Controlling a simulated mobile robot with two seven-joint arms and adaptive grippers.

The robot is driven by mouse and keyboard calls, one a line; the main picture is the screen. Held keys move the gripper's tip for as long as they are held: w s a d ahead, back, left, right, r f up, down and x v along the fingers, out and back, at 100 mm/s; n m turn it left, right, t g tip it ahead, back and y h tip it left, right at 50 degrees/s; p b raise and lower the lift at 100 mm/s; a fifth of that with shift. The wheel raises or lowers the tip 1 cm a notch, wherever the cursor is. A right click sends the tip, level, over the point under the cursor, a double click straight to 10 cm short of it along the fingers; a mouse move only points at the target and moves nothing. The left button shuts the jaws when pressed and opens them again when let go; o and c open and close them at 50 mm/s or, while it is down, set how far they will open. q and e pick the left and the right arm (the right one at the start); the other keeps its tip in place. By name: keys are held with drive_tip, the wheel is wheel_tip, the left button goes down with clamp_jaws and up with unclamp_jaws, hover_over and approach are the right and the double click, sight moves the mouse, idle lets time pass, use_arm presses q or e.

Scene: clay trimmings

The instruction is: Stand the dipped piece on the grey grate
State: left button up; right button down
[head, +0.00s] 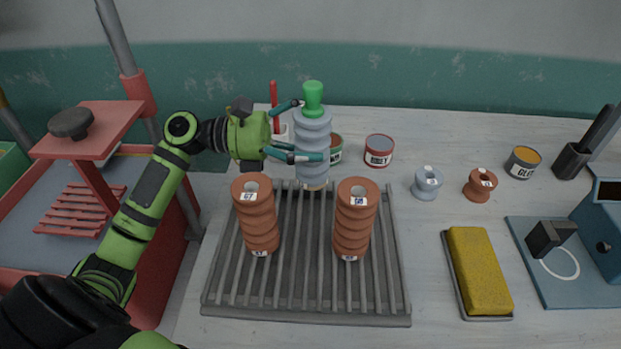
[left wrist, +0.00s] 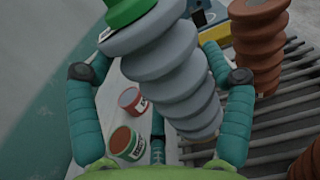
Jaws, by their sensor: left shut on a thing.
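My left gripper (head: 308,131) is shut on the dipped piece (head: 312,170), a pale blue-grey ribbed column with a green plug (head: 313,97) on top. The piece is roughly upright in the head view, with a light foot at the back edge of the grey grate (head: 308,305). I cannot tell whether it touches the bars. In the left wrist view the dipped piece (left wrist: 165,70) lies between both fingers and its foot is near the bars. Two brown ribbed pieces, one left (head: 258,217) and one right (head: 354,220), stand on the grate. My right gripper is out of view.
Small cans (head: 379,150) stand behind the grate. A small blue-grey spool (head: 427,182), a brown spool (head: 480,185) and a yellow sponge (head: 477,268) in a tray lie to the right. The grate's middle and front are bare. A red stand (head: 100,130) is at left.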

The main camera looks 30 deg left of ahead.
sight(311, 163)
use_arm(q)
drive_tip(key=shift+f, duration=2.7)
drive_tip(key=o, duration=1.6)
drive_tip(key=shift+f, duration=0.2)
drive_tip(key=shift+a+r, duration=0.1)
drive_tip(key=shift+r, duration=0.05)
drive_tip(key=p+v, duration=0.1)
drive_tip(key=v, duration=1)
drive_tip(key=shift+s+a, duration=0.3)
drive_tip(key=shift+s, duration=0.05)
